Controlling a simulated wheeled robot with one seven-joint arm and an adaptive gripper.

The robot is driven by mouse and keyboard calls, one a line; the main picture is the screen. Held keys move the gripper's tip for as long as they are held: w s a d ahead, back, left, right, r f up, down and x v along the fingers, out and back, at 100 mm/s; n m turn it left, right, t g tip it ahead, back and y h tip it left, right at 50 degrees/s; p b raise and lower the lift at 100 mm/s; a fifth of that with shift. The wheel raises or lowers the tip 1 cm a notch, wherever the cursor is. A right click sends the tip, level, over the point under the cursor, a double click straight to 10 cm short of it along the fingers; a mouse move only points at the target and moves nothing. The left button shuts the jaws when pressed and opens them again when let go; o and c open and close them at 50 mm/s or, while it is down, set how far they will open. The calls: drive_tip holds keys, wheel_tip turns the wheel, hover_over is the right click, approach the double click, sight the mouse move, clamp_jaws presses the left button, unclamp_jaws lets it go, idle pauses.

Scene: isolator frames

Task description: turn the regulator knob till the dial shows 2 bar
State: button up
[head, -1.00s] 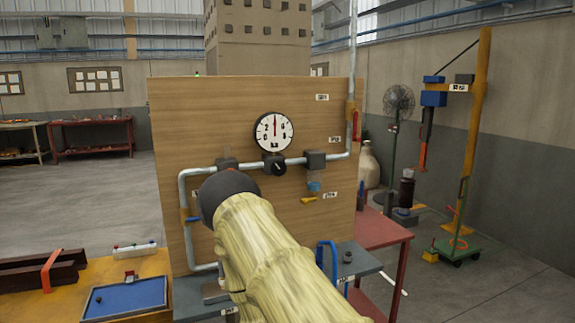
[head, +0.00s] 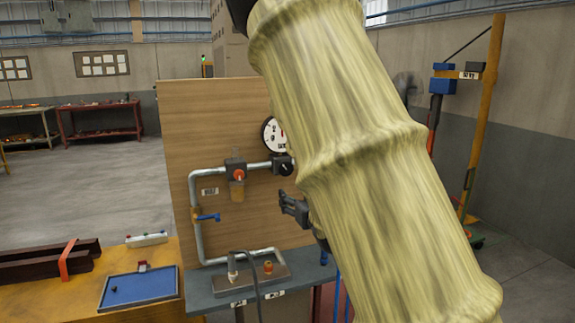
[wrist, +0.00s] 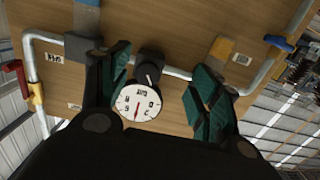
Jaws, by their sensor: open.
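The round white dial (head: 270,138) is on the wooden panel, half hidden behind my arm in the head view. It shows whole and upside down in the wrist view (wrist: 138,103); its red needle points at the scale's middle, between the 2 and the 6. The dark regulator knob (head: 283,166) is on the pipe just below the dial; it also shows in the wrist view (wrist: 149,68). My gripper (head: 288,206) is open and empty, a little below the knob in the head view. In the wrist view the knob appears between its spread green-padded fingers (wrist: 161,74), apart from both.
A grey pipe (head: 195,235) with a blue-handled valve (head: 208,217) and an orange-topped filter (head: 238,173) runs left of the knob. A grey bench (head: 205,300) juts out below the panel. A blue tray (head: 137,289) lies on the left table.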

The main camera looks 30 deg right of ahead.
drive_tip(key=t, duration=0.1)
approach(286, 168)
drive_tip(key=p+x, duration=0.4)
drive_tip(key=x, duration=0.5)
drive_tip(key=shift+d, duration=0.15)
drive_tip(key=shift+w, duration=0.15)
drive_tip(key=shift+f, duration=0.1)
drive_tip(key=c, duration=1)
